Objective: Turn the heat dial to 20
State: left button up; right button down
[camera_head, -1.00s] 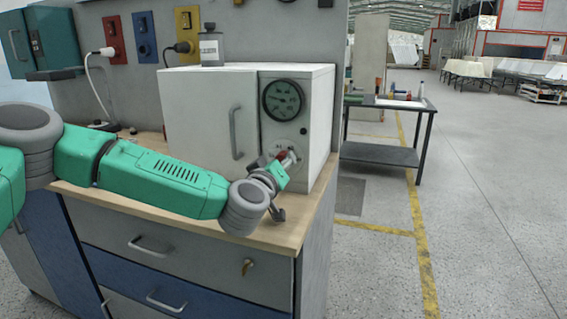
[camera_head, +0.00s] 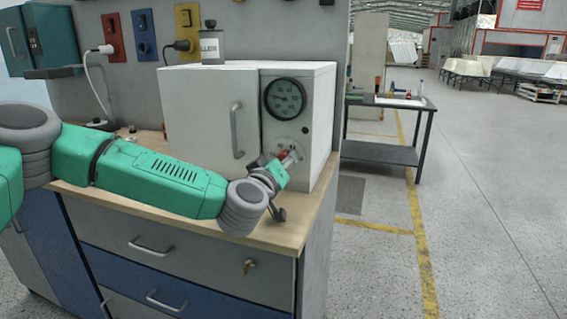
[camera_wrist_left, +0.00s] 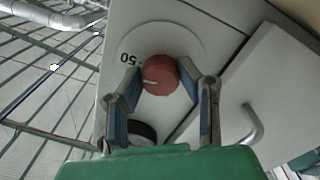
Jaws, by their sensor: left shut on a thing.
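The heat dial is a red knob (camera_wrist_left: 160,75) on the front of a white oven-like box (camera_head: 210,105). In the left wrist view its white mark points to the left, and a printed "50", upside down, is beside it. My left gripper (camera_wrist_left: 168,80) has a finger on each side of the knob and is shut on it. In the head view the gripper (camera_head: 289,161) is at the panel below a round black gauge (camera_head: 285,98) and partly hides the dial. The other dial numbers cannot be read. My right gripper is in neither view.
The box stands on a wooden worktop (camera_head: 262,238) above grey and blue drawers. Its door handle (camera_head: 236,131) is just left of the dial panel. A dark round part (camera_wrist_left: 142,130) sits below the knob in the wrist view. A dark side table (camera_head: 390,150) stands beyond, right.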

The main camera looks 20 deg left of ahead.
pick_arm(q)
jog(key=shift+a, duration=0.1)
dwell(0.7)
jog(key=o, duration=1.1)
jog(key=shift+o, duration=0.2)
jog(key=shift+a, duration=0.1)
jog(key=shift+s, duration=0.15)
jog(key=s, duration=1.1)
jog(key=shift+s+a, duration=0.25)
jog(key=shift+s, duration=0.1)
